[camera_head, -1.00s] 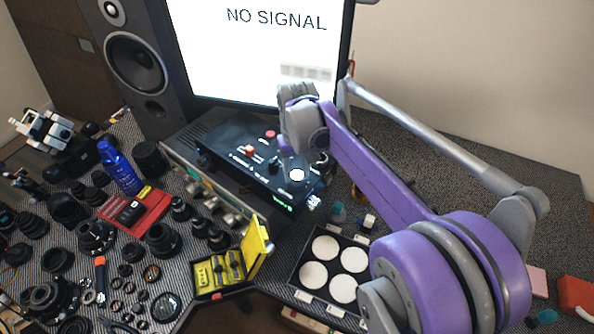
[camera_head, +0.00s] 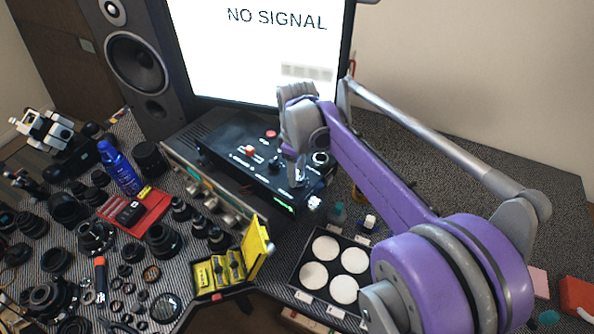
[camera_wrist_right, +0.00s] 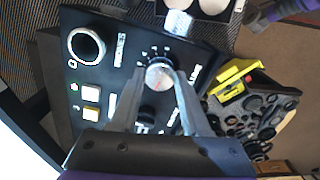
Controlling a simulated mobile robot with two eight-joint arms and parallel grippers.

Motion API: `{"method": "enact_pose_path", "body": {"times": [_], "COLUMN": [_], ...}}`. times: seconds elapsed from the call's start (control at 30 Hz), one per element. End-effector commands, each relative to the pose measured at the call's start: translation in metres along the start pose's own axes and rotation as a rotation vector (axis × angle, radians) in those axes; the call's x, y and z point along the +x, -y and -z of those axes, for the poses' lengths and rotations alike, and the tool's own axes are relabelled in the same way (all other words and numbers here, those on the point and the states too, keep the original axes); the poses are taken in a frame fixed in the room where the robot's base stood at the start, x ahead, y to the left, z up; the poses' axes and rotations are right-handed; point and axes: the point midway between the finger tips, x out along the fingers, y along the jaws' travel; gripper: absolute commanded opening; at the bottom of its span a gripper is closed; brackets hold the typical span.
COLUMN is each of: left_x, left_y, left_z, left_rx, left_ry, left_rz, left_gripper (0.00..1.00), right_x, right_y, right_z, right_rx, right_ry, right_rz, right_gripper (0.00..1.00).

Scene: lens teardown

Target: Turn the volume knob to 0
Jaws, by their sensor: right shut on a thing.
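A black control box (camera_head: 232,142) stands in front of the monitor. In the right wrist view, a round silver knob (camera_wrist_right: 159,73) with a ring of marks around it sits on the box's black panel (camera_wrist_right: 108,52); I take it for the volume knob. I cannot read its setting. My right gripper (camera_head: 297,180) reaches down to the box's right part in the head view. Its fingers (camera_wrist_right: 160,82) are shut on the knob, one on each side, in the right wrist view. The fingers hide most of the knob in the head view. My left gripper is not in view.
An open yellow case (camera_head: 222,270) and a tray of white discs (camera_head: 298,262) lie in front. Lenses crowd the left.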

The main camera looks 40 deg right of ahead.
Motion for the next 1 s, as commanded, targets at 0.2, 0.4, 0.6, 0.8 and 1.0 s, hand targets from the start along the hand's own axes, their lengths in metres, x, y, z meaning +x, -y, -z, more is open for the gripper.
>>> {"method": "enact_pose_path", "body": {"times": [0.2,0.4,0.6,0.8,1.0], "left_x": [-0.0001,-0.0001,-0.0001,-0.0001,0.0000], "left_y": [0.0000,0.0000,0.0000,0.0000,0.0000], "left_z": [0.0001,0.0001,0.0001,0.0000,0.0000], "left_rx": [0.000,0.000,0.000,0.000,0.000], "left_ry": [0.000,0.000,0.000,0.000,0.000], "left_rz": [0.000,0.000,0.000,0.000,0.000], "left_gripper": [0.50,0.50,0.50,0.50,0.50], "right_x": [-0.0008,-0.0009,-0.0009,-0.0007,-0.0004], "right_y": [-0.0005,-0.0005,-0.0005,-0.0004,-0.0002], "right_z": [0.0004,0.0004,0.0004,0.0003,0.0002], "right_rx": [-0.057,-0.073,-0.073,-0.072,-0.071], "right_ry": [-0.001,-0.001,-0.001,-0.001,0.000], "right_rz": [-0.002,-0.002,-0.002,-0.001,-0.001], "right_gripper": [0.00,0.00,0.00,0.65,0.77]}}
